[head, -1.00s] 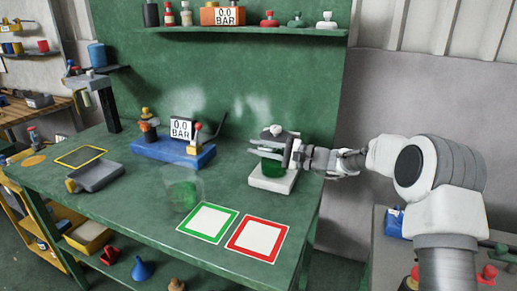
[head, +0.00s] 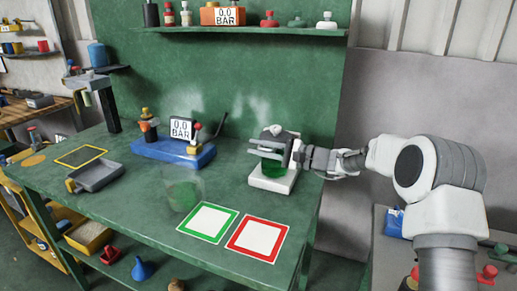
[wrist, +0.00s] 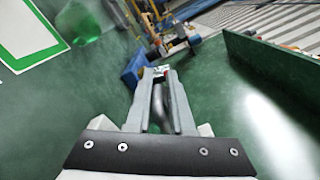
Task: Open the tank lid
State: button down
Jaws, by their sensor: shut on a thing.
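The tank (head: 271,170) is a small clear vessel with green contents on a white base (head: 272,184) at the right of the green bench. Its grey lid (head: 268,143) is at the top, with a pale round knob (head: 277,131) showing above or behind it. My gripper (head: 287,152) reaches in from the right at lid height, shut on the lid's handle. In the wrist view a dark grey handle (wrist: 158,105) lies between the fingers of my gripper (wrist: 158,78). The fingers hide part of the lid, so I cannot tell whether it is raised.
Green-framed (head: 207,222) and red-framed (head: 257,238) white squares lie at the front. A blue gauge stand (head: 174,152) and a grey tray (head: 96,177) are to the left. A shelf (head: 245,31) hangs above.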

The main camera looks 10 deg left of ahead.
jog(key=shift+r+m+p, duration=0.1)
jog(key=shift+m+p, duration=0.2)
jog(key=shift+p, duration=0.25)
